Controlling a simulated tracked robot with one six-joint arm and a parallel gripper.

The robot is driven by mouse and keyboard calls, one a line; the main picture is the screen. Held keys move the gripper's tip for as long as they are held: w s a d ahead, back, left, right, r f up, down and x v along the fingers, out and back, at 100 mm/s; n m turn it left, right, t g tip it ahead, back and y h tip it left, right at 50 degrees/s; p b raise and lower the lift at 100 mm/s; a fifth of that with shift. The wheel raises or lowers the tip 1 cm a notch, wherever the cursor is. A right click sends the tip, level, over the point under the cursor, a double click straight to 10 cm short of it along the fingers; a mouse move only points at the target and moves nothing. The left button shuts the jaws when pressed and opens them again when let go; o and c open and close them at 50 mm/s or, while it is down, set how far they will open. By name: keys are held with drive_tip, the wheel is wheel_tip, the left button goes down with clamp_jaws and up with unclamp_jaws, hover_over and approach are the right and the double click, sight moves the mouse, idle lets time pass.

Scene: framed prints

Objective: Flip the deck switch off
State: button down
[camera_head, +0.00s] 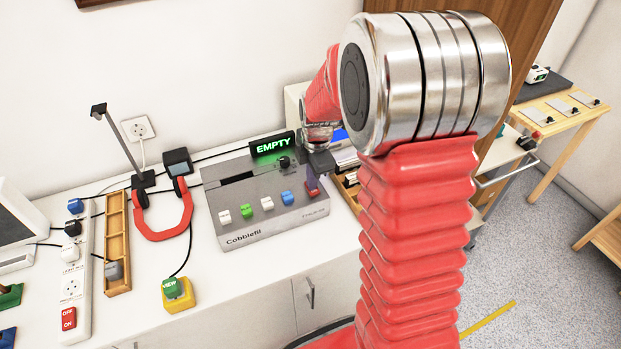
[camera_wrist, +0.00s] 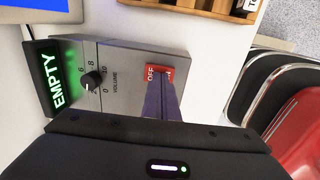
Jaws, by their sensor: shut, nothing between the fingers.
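The deck (camera_head: 262,222) is a grey box labelled Cobblefil on the white counter, with a lit green EMPTY sign (camera_head: 272,146) at its back. Its red rocker switch (camera_head: 312,188) is at the right end of the top. In the wrist view the switch (camera_wrist: 153,71) shows the word OFF; its other half is partly hidden by my fingers. My gripper (camera_head: 323,166) is above the deck's right end, just behind the switch in the head view. In the wrist view the shut fingertips (camera_wrist: 160,84) are at the switch; I cannot tell whether they touch it.
The deck also carries a volume knob (camera_wrist: 91,81) and several coloured keys (camera_head: 267,204). Red headphones (camera_head: 165,236), a yellow VIEW button box (camera_head: 178,294) and a power strip (camera_head: 73,285) with its own red switch lie left. A wooden tray (camera_wrist: 205,8) is beside the deck.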

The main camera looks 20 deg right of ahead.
drive_tip(key=shift+r, duration=0.1)
wheel_tip(320, 180, up, 14)
drive_tip(key=s, duration=0.2)
drive_tip(key=shift+f, duration=0.2)
idle(0.5)
drive_tip(key=shift+s, duration=0.1)
drive_tip(key=s+a+r+m+t, duration=0.2)
drive_tip(key=s+a+m, duration=0.2)
drive_tip(key=s+m, duration=0.5)
drive_tip(key=s+a+r+m+t, duration=0.2)
drive_tip(key=s+a+m, duration=0.3)
drive_tip(key=s+m, duration=0.4)
drive_tip(key=s+r, duration=0.1)
drive_tip(key=s, duration=0.2)
drive_tip(key=shift+a+r, duration=0.15)
drive_tip(key=shift+a, duration=0.15)
